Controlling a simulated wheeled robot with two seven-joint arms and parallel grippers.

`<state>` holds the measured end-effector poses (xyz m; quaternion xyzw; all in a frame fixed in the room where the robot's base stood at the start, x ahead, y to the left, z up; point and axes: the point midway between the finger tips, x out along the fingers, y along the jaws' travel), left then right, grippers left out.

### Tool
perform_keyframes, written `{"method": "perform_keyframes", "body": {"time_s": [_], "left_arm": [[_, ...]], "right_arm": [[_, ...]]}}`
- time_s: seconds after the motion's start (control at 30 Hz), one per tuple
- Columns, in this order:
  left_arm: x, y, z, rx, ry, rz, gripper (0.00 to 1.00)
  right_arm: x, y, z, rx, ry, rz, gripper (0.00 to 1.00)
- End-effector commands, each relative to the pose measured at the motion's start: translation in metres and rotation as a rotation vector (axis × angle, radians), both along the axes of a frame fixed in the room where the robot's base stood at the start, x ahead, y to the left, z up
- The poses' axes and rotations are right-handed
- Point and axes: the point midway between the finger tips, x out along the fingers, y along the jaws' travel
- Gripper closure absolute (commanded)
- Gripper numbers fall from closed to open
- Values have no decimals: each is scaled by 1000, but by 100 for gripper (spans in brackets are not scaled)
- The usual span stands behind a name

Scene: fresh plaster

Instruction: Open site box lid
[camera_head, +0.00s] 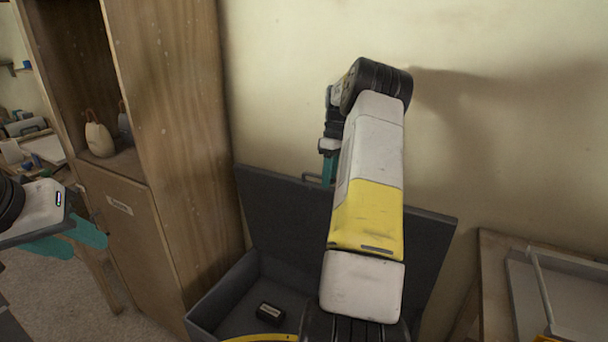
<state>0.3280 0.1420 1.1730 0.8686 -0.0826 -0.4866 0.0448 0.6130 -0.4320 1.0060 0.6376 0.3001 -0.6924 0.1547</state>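The dark grey site box (225,296) stands on the floor against the wall. Its lid (285,215) is raised steeply at the back, with the inside of the box exposed. My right arm reaches across the lid and hides much of it and of the box's right side. My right gripper (329,165) is at the lid's top edge, mostly hidden behind my arm; a teal finger shows there, but I cannot tell whether it touches the lid. My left gripper (82,243) is at the left, away from the box, with its teal fingertips apart and nothing between them.
A small black labelled item (270,313) lies inside the box. A wooden cabinet (165,130) stands close on the left, with a pale bottle-like container (99,138) on its shelf. A wooden table (493,290) with a tray (570,295) is on the right.

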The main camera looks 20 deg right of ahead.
Motion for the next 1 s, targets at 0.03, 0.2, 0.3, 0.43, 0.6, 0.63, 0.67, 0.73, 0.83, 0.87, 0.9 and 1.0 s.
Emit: {"method": "perform_keyframes", "body": {"time_s": [0.03,0.2,0.3,0.43,0.6,0.63,0.67,0.73,0.83,0.87,0.9,1.0], "left_arm": [[0,0,0,0,0,0,64],[0,0,0,0,0,0,64],[0,0,0,0,0,0,64],[0,0,0,0,0,0,64],[0,0,0,0,0,0,64],[0,0,0,0,0,0,64],[0,0,0,0,0,0,64],[0,0,0,0,0,0,64],[0,0,0,0,0,0,64],[0,0,0,0,0,0,64],[0,0,0,0,0,0,64],[0,0,0,0,0,0,64]], "right_arm": [[1,1,1,1,-2,1,66],[1,2,2,2,-4,2,66],[2,2,6,2,-6,2,66],[2,1,20,0,-7,1,66],[-5,5,39,1,-1,2,66],[-9,7,39,1,-1,2,66],[-12,9,39,1,-1,2,66],[-20,15,40,1,-1,2,66],[-33,24,42,1,-3,2,66],[-38,27,42,1,-1,3,66],[-44,32,43,1,-2,2,66],[-61,44,45,1,-2,2,66]]}}
